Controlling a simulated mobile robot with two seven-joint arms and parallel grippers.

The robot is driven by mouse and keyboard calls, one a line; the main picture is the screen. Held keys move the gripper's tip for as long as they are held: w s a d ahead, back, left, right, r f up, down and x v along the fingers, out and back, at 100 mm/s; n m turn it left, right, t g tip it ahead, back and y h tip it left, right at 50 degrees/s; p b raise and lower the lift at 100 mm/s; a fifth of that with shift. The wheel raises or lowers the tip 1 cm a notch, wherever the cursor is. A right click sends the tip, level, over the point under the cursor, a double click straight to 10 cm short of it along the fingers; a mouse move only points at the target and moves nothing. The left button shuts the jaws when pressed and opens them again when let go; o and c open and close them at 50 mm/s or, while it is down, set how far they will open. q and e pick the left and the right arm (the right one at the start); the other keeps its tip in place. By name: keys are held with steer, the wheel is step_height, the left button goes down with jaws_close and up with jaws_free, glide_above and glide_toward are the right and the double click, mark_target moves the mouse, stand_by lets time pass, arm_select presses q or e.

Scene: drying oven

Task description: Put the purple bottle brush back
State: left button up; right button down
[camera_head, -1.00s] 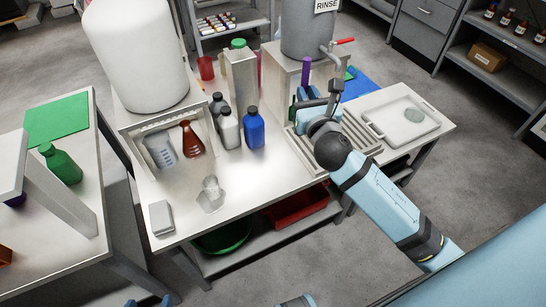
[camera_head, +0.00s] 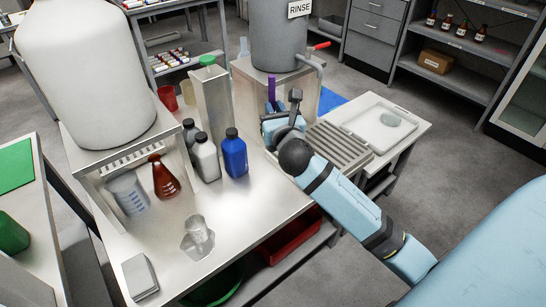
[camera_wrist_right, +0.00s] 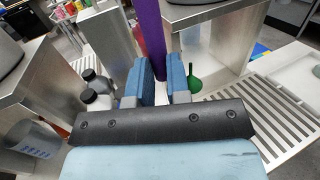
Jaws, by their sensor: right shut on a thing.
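The purple bottle brush (camera_head: 271,88) stands roughly upright in front of the sink stand, held by my right gripper (camera_head: 272,126). In the right wrist view the purple brush (camera_wrist_right: 151,38) rises at the tips of the two blue fingers (camera_wrist_right: 163,75), which are closed on it. Its lower part is hidden behind the fingers. A tall metal box-like holder (camera_head: 212,105) with a green top stands to the left of the brush, apart from it. My left gripper is not in view.
A blue bottle (camera_head: 235,155) and a white bottle (camera_head: 206,158) stand left of my right gripper. A slatted drain rack (camera_head: 342,143) and a white tray (camera_head: 385,128) lie to the right. A green funnel (camera_wrist_right: 193,84) is close beyond the fingers.

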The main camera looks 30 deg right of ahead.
step_height(320, 180, down, 13)
steer(key=b, duration=0.4)
steer(key=c, duration=1.1)
jaws_free()
steer(key=shift+r, duration=0.1)
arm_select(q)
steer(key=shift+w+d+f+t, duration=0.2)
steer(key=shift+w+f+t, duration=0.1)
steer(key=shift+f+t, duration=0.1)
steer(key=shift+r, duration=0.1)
